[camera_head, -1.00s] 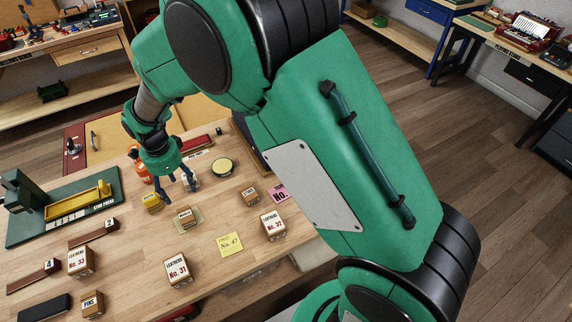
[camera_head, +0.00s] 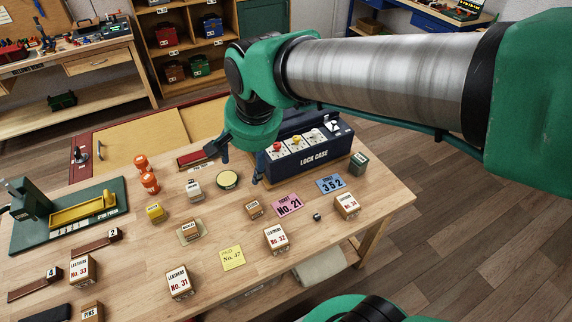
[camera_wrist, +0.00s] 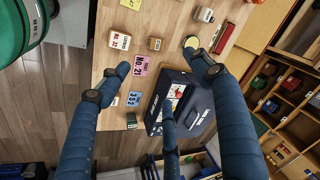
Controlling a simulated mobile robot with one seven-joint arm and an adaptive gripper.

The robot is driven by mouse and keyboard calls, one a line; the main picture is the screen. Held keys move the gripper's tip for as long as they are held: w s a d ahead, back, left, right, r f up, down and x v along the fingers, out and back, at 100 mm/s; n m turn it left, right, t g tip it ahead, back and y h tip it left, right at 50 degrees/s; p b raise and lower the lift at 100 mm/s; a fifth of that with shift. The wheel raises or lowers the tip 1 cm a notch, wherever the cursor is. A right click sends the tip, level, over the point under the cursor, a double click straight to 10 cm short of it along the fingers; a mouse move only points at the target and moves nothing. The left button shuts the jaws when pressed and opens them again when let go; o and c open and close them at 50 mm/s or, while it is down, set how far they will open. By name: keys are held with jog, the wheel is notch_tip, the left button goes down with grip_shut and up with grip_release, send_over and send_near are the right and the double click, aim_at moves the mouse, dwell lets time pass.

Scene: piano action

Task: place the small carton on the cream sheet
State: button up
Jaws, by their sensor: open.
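A small brown carton (camera_head: 190,228) with a white label stands upright on a pale cream sheet (camera_head: 181,240) near the middle of the bench. The sheet's edges show around the carton. My gripper (camera_head: 242,168) is open and empty, above the back of the bench by the lock case, apart from the carton. In the wrist view my gripper's blue fingers (camera_wrist: 160,80) are spread wide with nothing between them. The carton and cream sheet are not seen in the wrist view.
A yellow sheet (camera_head: 232,258), a pink ticket (camera_head: 288,205) and a blue ticket (camera_head: 330,184) lie nearby. Another small carton (camera_head: 254,209) and several larger leather boxes stand around. The dark blue lock case (camera_head: 310,160) is close to my gripper. A round tin (camera_head: 228,180) stands left of it.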

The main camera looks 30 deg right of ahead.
jog(key=s+d+r+n+t, duration=0.1)
jog(key=s+d+n, duration=0.1)
jog(key=s, duration=0.4)
jog(key=s+d+r+n, duration=0.1)
jog(key=s+d+n, duration=0.2)
jog(key=s, duration=0.3)
jog(key=shift+s+d+r+n+t+h, duration=0.25)
jog(key=shift+s+r+n+t+h, duration=0.05)
jog(key=shift+s+n+t, duration=0.1)
